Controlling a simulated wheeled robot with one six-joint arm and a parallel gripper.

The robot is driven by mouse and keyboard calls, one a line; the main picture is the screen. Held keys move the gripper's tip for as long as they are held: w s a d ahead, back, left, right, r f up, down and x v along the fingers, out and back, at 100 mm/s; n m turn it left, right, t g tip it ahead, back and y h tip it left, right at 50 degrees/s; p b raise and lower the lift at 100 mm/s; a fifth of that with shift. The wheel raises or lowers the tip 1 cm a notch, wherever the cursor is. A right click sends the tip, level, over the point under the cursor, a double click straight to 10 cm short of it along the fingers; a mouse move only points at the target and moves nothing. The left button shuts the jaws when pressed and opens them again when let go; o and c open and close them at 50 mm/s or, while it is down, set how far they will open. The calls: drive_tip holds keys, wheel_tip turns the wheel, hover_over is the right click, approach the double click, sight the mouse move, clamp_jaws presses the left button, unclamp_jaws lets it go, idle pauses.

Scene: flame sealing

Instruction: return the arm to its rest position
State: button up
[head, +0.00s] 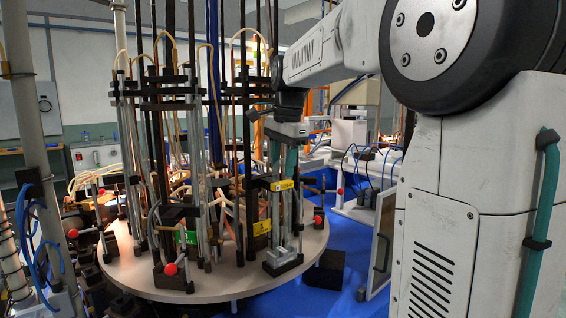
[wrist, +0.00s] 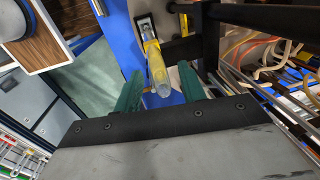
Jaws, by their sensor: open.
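My gripper (head: 282,172) hangs from my arm over the front right of the round table in the head view, fingers pointing down. It is at a tall station with yellow labels (head: 283,185). In the wrist view, my two teal fingers (wrist: 160,73) are spread apart. A pale, see-through tube-like piece with yellow on it (wrist: 159,76) shows in the gap between them. I see space on both sides of it, and I cannot tell its depth relative to the fingertips.
The round table (head: 150,284) carries several upright rods, hoses and red-knobbed clamps close around my gripper. A dark rod (wrist: 265,17) runs near the fingers in the wrist view. Blue floor (head: 345,245) shows right of the table, with a glass-panelled frame (head: 382,240).

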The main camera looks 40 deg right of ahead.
drive_tip(key=shift+r, duration=0.1)
drive_tip(key=shift+r, duration=2.15)
drive_tip(key=shift+r, duration=0.1)
wheel_tip(320, 180, up, 8)
drive_tip(key=s, duration=0.1)
drive_tip(key=shift+f, duration=0.2)
